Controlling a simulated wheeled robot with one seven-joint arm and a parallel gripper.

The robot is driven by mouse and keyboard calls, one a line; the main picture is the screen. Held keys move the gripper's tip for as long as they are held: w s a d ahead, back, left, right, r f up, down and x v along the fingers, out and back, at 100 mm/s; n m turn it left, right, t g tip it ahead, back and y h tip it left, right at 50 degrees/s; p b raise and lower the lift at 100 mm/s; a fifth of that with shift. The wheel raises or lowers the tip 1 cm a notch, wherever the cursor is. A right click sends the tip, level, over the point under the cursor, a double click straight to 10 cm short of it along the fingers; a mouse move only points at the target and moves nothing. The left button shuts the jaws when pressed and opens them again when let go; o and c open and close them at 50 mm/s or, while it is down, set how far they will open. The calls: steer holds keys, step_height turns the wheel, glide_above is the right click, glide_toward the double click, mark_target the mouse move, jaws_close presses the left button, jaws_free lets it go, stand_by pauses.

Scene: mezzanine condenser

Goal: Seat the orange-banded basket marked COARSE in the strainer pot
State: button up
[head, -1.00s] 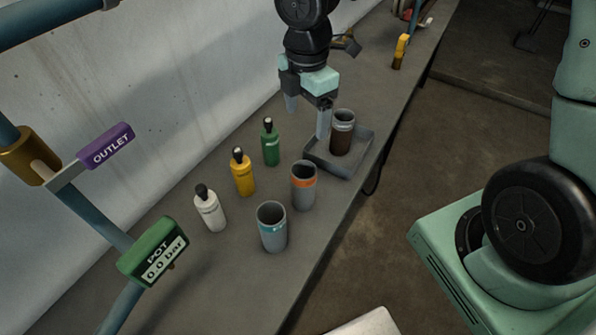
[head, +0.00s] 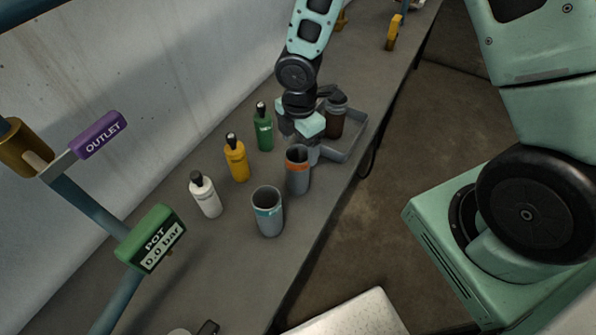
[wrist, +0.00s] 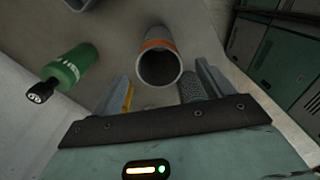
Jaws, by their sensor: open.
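The orange-banded basket (head: 298,172) stands upright on the bench in the head view, behind a teal-banded basket (head: 267,212). In the wrist view the orange-banded basket (wrist: 159,64) lies ahead, between and beyond the fingertips, its open mouth showing. My gripper (wrist: 158,88) is open and empty, with one finger on each side of the basket's line. In the head view my gripper's body (head: 302,122) is just behind the basket and its fingers are mostly hidden. The word COARSE cannot be read. The strainer pot itself is not clearly visible; a green POT gauge (head: 152,240) reads 0.0 bar.
White (head: 205,194), yellow (head: 236,158) and green (head: 264,128) bottles stand left of the baskets. A grey tray (head: 350,146) holding a brown-filled basket (head: 336,118) is behind my gripper. The bench's right edge is close.

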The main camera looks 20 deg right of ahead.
mark_target(299, 151)
steer(key=shift+w+f, duration=0.1)
steer(key=shift+f, duration=1.6)
steer(key=c, duration=1.4)
